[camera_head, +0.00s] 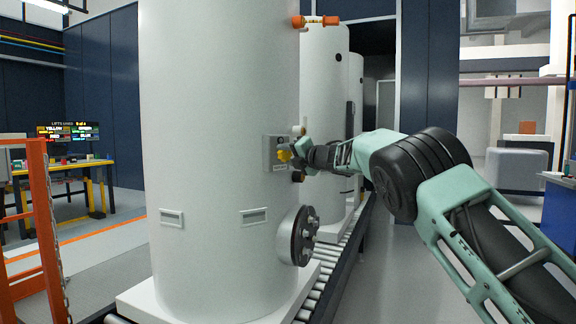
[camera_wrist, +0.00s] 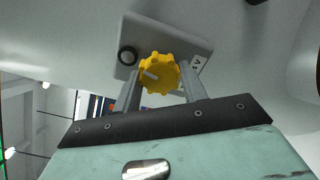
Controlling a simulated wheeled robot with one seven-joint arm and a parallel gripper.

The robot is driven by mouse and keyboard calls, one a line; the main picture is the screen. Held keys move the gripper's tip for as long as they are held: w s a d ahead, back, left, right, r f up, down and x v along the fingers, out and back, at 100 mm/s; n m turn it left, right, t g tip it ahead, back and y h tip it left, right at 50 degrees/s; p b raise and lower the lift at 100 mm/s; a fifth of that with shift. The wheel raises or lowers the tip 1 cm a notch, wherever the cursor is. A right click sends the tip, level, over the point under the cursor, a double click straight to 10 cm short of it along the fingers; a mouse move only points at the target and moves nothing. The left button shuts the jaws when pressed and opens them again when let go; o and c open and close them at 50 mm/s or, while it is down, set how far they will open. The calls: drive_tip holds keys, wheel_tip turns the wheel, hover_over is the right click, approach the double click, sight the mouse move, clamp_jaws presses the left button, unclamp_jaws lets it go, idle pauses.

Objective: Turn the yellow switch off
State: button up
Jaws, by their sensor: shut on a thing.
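The yellow switch (camera_head: 284,155) is a scalloped knob on a grey box on the side of the large white tank (camera_head: 215,90). In the wrist view the yellow switch (camera_wrist: 160,73) sits between my two fingers, with a pale mark on its face slanting across it. My gripper (camera_head: 297,155) reaches it from the right and is shut on the knob; it also shows in the wrist view (camera_wrist: 163,85). The grey box (camera_wrist: 192,50) has a round black part left of the knob and small lettering at its right side. The lettering is too small to read.
A round black flange (camera_head: 298,236) juts from the tank below the switch. Another white tank (camera_head: 325,85) stands behind on the roller conveyor (camera_head: 322,285). An orange rail (camera_head: 45,230) and a yellow workbench (camera_head: 60,170) are at left. Open floor lies right of the conveyor.

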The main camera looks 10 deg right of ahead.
drive_tip(key=shift+f+n+b, duration=0.2)
drive_tip(key=shift+n+b, duration=0.65)
drive_tip(key=shift+n, duration=0.35)
drive_tip(key=o, duration=1)
drive_tip(key=shift+r, duration=0.1)
drive_tip(key=b+v, duration=0.3)
drive_tip(key=v, duration=1.4)
drive_tip(key=shift+s+d+b, duration=0.15)
drive_tip(key=shift+s+b, duration=0.05)
drive_tip(key=shift+b, duration=0.2)
